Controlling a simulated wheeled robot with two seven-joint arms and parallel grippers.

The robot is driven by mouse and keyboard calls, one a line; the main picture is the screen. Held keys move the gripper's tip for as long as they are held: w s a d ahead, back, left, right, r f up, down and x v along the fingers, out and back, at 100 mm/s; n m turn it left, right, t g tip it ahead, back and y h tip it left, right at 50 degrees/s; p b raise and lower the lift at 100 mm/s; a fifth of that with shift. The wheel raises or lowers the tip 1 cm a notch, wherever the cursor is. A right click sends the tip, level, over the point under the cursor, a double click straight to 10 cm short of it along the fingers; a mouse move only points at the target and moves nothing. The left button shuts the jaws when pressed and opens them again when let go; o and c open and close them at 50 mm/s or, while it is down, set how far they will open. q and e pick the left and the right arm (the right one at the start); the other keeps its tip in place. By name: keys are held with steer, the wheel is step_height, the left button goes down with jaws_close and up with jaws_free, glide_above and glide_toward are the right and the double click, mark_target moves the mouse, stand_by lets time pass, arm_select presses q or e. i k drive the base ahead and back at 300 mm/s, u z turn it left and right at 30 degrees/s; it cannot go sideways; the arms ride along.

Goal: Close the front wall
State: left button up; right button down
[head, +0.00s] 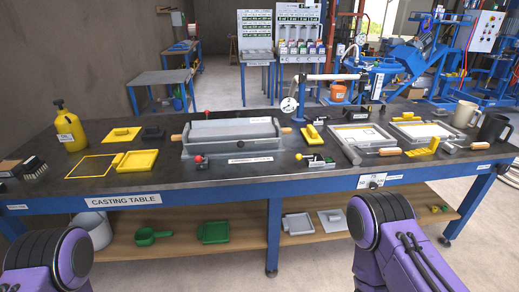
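A long grey casting mould (232,133) stands mid-table, with a wooden handle at each end. A flat grey strip with a white label (250,160) runs along its front at table level. I cannot tell at this size whether this is the front wall lowered or the mould's base. A red-knobbed toggle clamp (199,161) is at the front left of the mould, and another clamp (318,161) is at its right. A further red knob shows behind the mould.
The casting table (215,183) holds a yellow bottle (69,126), yellow frames (137,160) and a brush (35,167) at left. The tabletop in front of the mould is mostly free.

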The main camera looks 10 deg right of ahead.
mark_target(274, 143)
steer(key=u, duration=0.35)
steer(key=i, duration=1.15)
steer(key=z, duration=0.5)
